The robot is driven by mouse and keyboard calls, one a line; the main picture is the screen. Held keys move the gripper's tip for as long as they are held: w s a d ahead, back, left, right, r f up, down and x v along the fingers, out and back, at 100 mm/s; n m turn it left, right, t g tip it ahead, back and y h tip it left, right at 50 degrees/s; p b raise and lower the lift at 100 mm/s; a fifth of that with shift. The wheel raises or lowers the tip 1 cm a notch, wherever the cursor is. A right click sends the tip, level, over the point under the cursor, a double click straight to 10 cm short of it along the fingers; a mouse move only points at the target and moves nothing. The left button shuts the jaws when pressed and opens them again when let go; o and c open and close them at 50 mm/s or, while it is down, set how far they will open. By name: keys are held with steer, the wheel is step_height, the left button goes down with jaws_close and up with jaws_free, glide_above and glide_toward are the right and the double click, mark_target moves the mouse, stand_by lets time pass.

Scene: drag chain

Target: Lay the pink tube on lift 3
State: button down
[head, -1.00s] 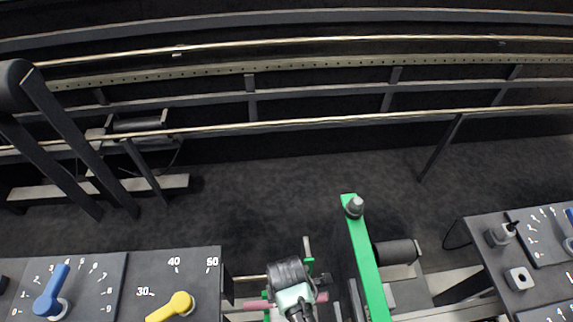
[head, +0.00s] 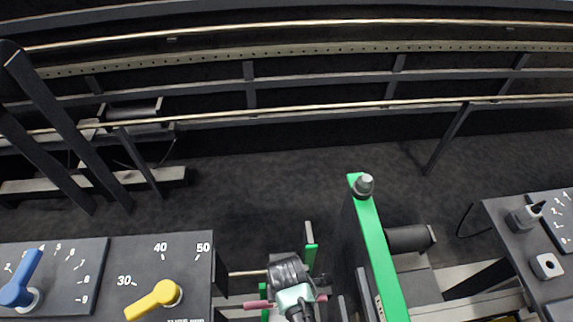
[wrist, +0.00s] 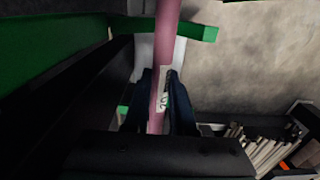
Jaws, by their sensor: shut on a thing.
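The pink tube (head: 258,304) shows at the bottom of the head view, sticking out on both sides of my gripper (head: 292,292). In the wrist view my gripper (wrist: 160,112) is shut on the tube (wrist: 167,35), which runs from the top edge down between the dark fingers. A pale label with dark marks is on the tube by the fingers. Green lift parts stand close by: a short green upright (head: 310,247) beyond my gripper and a long green bar (head: 372,245) to its right. I cannot read which one is lift 3.
A panel with a blue lever (head: 22,282) and a yellow lever (head: 155,298) is at the lower left. Another control panel (head: 545,240) is at the right. A dark roller (head: 408,238) lies right of the green bar. Railings cross the back; dark floor lies between.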

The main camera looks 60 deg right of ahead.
steer(key=shift+f+b, duration=1.25)
steer(key=shift+f, duration=0.65)
steer(key=c, duration=0.7)
jaws_free()
steer(key=shift+o, duration=0.2)
step_height(320, 180, up, 13)
steer(key=shift+f+p, duration=0.1)
steer(key=shift+p, duration=0.65)
